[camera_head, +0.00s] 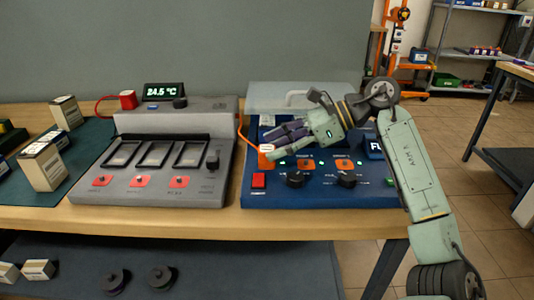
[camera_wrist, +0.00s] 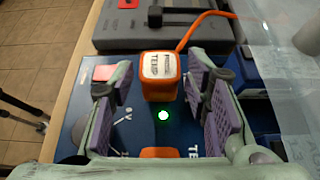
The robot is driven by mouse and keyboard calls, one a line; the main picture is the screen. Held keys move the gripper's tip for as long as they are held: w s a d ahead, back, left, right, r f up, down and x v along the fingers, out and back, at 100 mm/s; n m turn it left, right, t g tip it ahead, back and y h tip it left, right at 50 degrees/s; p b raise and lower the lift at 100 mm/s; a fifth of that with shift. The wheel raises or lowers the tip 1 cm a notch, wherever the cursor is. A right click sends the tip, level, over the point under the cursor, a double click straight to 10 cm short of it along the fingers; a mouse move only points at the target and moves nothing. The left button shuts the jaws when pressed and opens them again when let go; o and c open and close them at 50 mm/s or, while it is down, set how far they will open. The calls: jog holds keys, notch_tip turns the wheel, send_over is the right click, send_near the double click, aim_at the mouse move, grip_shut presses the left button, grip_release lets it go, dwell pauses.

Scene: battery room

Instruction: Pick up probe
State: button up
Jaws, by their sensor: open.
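The probe (camera_wrist: 160,76) is an orange block with a white label reading "TEMP" and an orange cable leaving its far end. In the wrist view it lies between the tips of my open gripper (camera_wrist: 158,92), with a gap on each side. In the head view the probe (camera_head: 266,148) shows small at the left part of the blue panel (camera_head: 226,190), just beyond the fingertips of my gripper (camera_head: 281,143). The fingers hide part of the panel. What supports the probe underneath is hidden.
The blue panel has knobs, a red button (camera_head: 259,180) and green lights. A clear lid with a handle (camera_head: 297,98) stands behind. A grey three-slot charger (camera_head: 150,180) sits left, with boxed batteries (camera_head: 42,166) on a green mat further left. The wooden table edge (camera_head: 200,223) runs in front.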

jog(key=shift+x, duration=1.5)
jog(key=shift+c, duration=0.3)
jog(key=shift+r, duration=0.1)
grip_shut()
jog(key=shift+r, duration=0.1)
